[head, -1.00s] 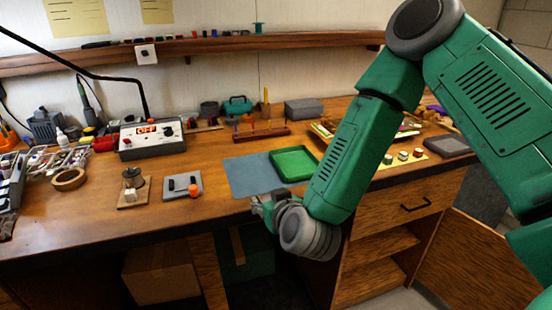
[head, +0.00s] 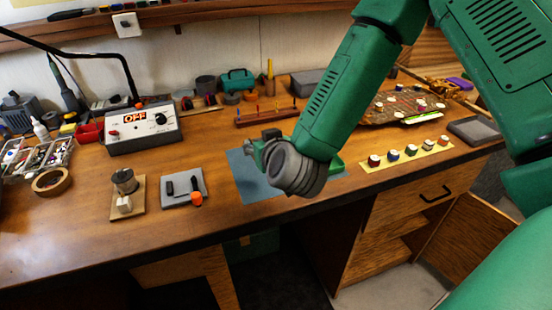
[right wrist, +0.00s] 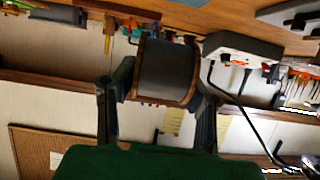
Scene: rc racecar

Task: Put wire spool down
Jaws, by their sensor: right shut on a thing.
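The wire spool (right wrist: 166,72), a dark cylinder with brownish rims, sits between the fingers of my right gripper (right wrist: 160,85) in the right wrist view. The gripper is shut on it. In the head view my right gripper (head: 262,148) is over the blue mat (head: 246,178), and the spool cannot be made out there. My left gripper is not in view.
A power box (head: 143,128) reading OFF stands at the left back. A grey plate with tools (head: 183,188) and a small wooden stand (head: 127,195) lie left of the mat. A yellow strip (head: 408,153) with several small round pieces lies right.

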